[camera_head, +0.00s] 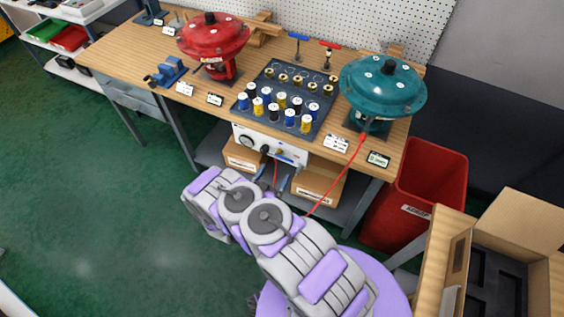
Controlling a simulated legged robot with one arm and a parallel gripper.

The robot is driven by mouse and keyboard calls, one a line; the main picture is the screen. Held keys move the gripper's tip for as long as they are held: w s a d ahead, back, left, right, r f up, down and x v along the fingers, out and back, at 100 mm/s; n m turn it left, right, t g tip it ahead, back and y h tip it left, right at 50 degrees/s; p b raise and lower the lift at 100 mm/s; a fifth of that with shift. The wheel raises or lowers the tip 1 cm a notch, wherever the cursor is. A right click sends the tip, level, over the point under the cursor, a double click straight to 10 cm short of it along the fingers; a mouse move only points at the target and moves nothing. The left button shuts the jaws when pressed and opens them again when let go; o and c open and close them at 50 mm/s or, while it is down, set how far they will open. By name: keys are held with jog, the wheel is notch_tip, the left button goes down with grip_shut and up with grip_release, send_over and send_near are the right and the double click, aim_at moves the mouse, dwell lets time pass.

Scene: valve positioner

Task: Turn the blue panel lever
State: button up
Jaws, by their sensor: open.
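The blue panel lever (285,158) is a short blue bar on the front of the white panel (300,151) under the table's front edge. It lies close to level, tilted slightly down to the right. My gripper (277,186) is in front of and below the panel, just past my grey and purple arm. Its thin dark fingers look apart and empty. I see a gap between them and the lever, but the exact distance is hard to judge. The gripper's base is partly hidden by my arm.
A black knob (246,141) is left of the lever. Cardboard boxes (318,183) stand on the shelf below. A red hose (340,182) hangs from the teal actuator (382,90). A red bin (415,190) stands right. Green floor (110,200) is clear at left.

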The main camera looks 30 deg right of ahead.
aim_at(283, 158)
jog(key=b+x, duration=0.1)
jog(key=x, duration=0.7)
jog(key=c, duration=1.2)
